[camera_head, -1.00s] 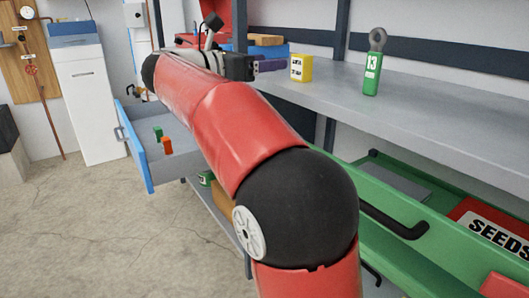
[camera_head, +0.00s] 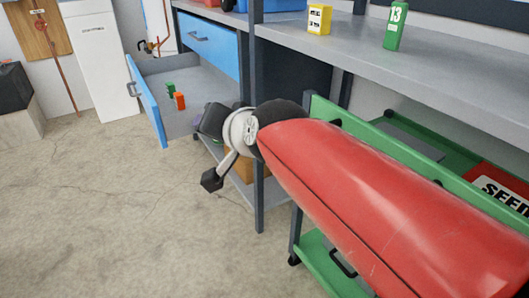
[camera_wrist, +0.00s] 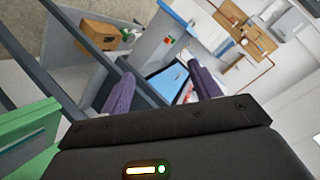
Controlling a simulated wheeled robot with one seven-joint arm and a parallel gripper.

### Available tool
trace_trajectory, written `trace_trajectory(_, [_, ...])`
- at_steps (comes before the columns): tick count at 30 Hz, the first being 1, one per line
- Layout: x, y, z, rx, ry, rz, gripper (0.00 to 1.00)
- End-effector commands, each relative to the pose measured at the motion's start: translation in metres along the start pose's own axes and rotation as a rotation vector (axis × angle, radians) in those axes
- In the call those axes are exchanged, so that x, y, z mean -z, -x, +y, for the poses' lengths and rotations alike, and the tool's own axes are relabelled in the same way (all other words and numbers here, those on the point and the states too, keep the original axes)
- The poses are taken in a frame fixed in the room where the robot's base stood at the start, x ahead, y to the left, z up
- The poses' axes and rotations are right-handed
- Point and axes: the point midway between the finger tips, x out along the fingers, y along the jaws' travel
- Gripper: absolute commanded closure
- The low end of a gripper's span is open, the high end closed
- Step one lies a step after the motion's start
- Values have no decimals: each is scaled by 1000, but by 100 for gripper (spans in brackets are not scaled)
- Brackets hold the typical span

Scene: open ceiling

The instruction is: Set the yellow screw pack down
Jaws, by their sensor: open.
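The yellow screw pack (camera_head: 319,19) stands upright on the grey upper shelf (camera_head: 430,55), near the shelf's front post in the head view. Nothing is holding it. My gripper (camera_wrist: 160,82) is open in the wrist view, with its two purple fingers apart and nothing between them. In the head view my gripper (camera_head: 198,125) is well below and to the left of the pack, in front of the shelving, its fingers mostly hidden behind the wrist. The pack is not seen in the wrist view.
A green block marked 13 (camera_head: 395,25) stands right of the pack. An open blue drawer (camera_head: 150,108) holds a green and an orange piece. A green cart (camera_head: 325,125) with a red SEEDS box (camera_head: 490,185) is at the right. A cardboard box (camera_wrist: 100,34) sits low. The floor at left is clear.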

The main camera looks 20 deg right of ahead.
Motion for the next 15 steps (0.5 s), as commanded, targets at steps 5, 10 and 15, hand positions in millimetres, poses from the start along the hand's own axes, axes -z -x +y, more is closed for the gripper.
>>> trace_trajectory(5, [-97,39,86,-215,376,-330,38])
trace_trajectory(10, [-136,65,130,-313,540,-505,38])
trace_trajectory(15, [-143,71,139,-333,572,-543,38])
